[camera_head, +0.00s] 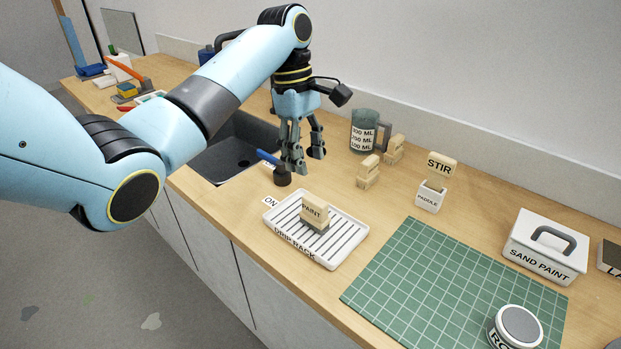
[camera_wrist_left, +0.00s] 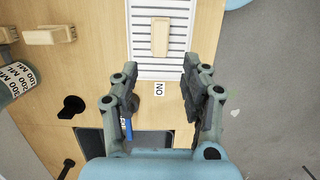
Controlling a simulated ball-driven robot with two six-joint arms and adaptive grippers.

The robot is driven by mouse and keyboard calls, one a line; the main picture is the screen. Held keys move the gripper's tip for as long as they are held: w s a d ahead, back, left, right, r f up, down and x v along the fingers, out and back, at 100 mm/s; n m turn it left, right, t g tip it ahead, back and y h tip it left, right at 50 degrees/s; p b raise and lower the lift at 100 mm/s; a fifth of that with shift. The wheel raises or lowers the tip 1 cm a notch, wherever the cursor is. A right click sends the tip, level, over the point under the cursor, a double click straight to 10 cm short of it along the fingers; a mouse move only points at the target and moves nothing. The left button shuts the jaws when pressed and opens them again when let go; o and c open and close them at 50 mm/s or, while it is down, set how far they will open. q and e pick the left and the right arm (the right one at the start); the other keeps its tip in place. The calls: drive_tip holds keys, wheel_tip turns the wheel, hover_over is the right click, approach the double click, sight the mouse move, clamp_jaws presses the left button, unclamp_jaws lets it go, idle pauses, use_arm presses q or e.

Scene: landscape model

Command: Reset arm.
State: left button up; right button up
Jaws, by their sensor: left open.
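My left arm comes in from the left in the head view, and its gripper (camera_head: 303,160) points down over the counter, between the sink and the measuring jug. Its fingers are apart with nothing between them. In the left wrist view the two open fingers (camera_wrist_left: 158,75) stand either side of the ON label (camera_wrist_left: 160,88), with the drip rack beyond. A blue lever (camera_head: 268,157) on a dark base (camera_head: 282,178) is close to the fingertips in the head view; whether they touch cannot be told. My right gripper is not in view.
The white drip rack (camera_head: 345,248) holds a PAINT block (camera_head: 315,211). The dark sink (camera_head: 230,155) lies left of it. The jug (camera_head: 364,131), wooden blocks (camera_head: 368,171) and STIR paddle holder (camera_head: 430,197) stand behind. A green mat (camera_head: 420,270), SAND PAINT box (camera_head: 545,247) and round tin (camera_head: 517,326) are right.

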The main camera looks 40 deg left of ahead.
use_arm(q)
drive_tip(key=shift+a+r, duration=0.15)
drive_tip(key=shift+r, duration=0.6)
